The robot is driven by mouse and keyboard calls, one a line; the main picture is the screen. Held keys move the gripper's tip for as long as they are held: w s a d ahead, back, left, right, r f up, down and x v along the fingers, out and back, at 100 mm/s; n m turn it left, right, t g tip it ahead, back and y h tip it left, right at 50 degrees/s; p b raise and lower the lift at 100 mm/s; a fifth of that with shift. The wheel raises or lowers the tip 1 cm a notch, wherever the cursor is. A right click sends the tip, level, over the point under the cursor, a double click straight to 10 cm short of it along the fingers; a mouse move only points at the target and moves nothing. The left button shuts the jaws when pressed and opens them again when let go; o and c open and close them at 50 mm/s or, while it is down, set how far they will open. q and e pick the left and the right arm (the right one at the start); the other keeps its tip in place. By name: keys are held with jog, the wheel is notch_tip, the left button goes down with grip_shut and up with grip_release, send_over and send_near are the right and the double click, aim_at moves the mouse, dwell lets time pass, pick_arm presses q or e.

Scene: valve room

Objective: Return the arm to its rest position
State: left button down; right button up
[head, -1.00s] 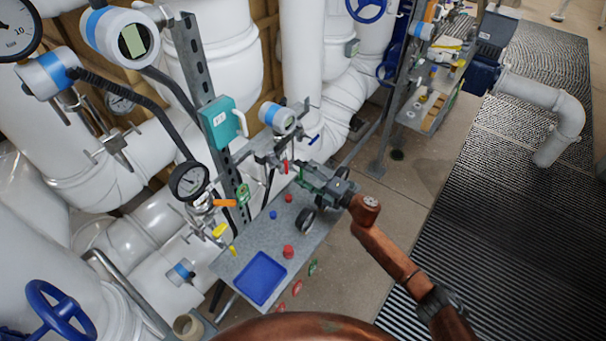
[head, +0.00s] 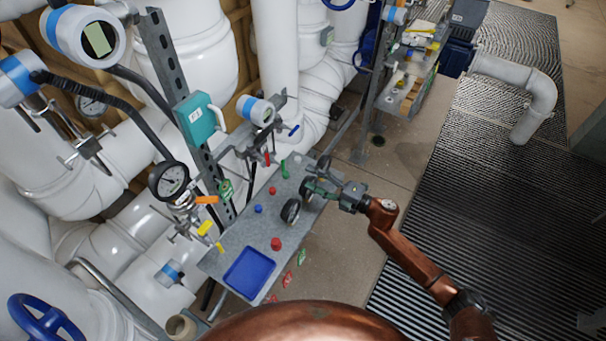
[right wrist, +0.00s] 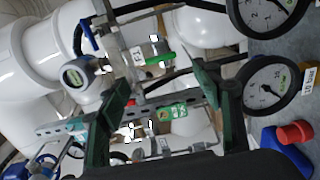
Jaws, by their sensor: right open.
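My right gripper (head: 316,181) is in the head view, at the end of my copper-coloured arm, over the right end of the grey bench (head: 233,236). In the right wrist view its two dark green fingers (right wrist: 158,75) stand wide apart with nothing held between them. A green handle (head: 284,168) lies just left of the gripper in the head view, apart from it. The green handle (right wrist: 160,58) also shows beyond the fingers in the right wrist view. My left gripper is not in view.
A black-rimmed gauge (head: 290,211) stands on the bench close to the gripper. A blue tray (head: 249,272), a red knob (head: 276,244) and a blue knob (head: 258,209) are also there. Pipes and a teal box (head: 196,117) stand behind. The grating floor (head: 470,210) at right is open.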

jog(key=shift+s+d, duration=0.1)
jog(key=shift+s, duration=0.05)
dwell(0.4)
